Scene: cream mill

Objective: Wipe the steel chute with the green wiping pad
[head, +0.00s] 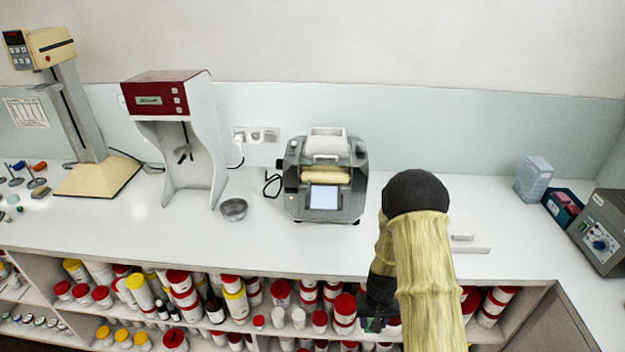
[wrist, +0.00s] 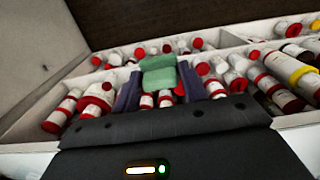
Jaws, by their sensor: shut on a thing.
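The green wiping pad (wrist: 158,76) is held between the two dark fingers of my gripper (wrist: 159,84) in the wrist view. In the head view my gripper (head: 376,312) hangs low in front of the counter, partly hidden by my arm, with a little green at its lower end. The grey roller mill (head: 352,198) stands on the counter, behind and left of my gripper and well apart from it. It has a cream roller, a pale screen and a white part on top. I cannot clearly pick out the steel chute.
The white counter (head: 270,236) has free room around the mill. Shelves below hold several red- and yellow-capped jars (head: 185,290), also filling the wrist view. A red-topped mixer (head: 165,92) stands left, a small bowl (head: 233,209) between, and a grey box with a dial (head: 602,237) right.

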